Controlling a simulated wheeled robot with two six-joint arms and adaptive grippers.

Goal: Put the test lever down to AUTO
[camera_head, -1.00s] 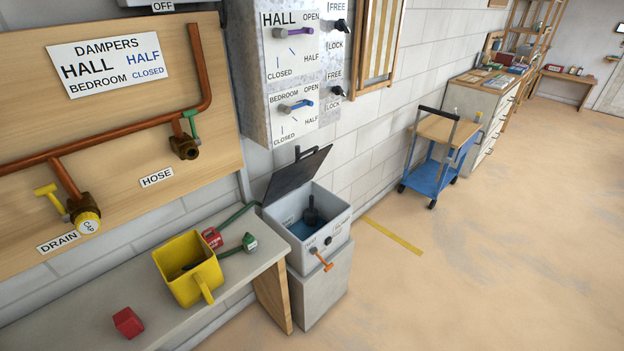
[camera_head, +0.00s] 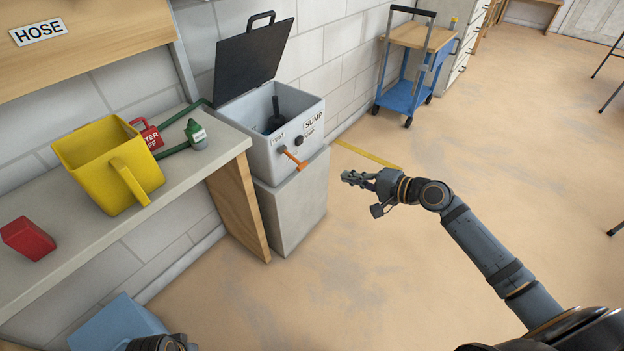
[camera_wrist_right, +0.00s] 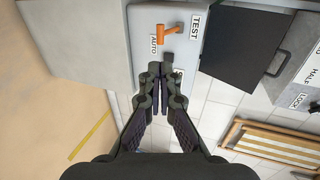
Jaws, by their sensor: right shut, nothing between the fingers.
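The orange test lever (camera_head: 295,158) is on the front of the grey sump box (camera_head: 262,155). Its handle sticks out and slopes downward in the head view. In the right wrist view the lever (camera_wrist_right: 166,35) is between the TEST label (camera_wrist_right: 195,26) and the AUTO label (camera_wrist_right: 153,46); its exact setting is hard to tell. My right gripper (camera_head: 352,179) is shut and empty, in front and to the right of the box, apart from the lever. Its fingers (camera_wrist_right: 160,78) point toward the box front. Only a dark part, possibly of my left gripper, shows at the bottom edge.
The box's black lid (camera_head: 254,62) stands open. A black knob is beside the lever. A blue cart (camera_head: 405,95) stands behind.

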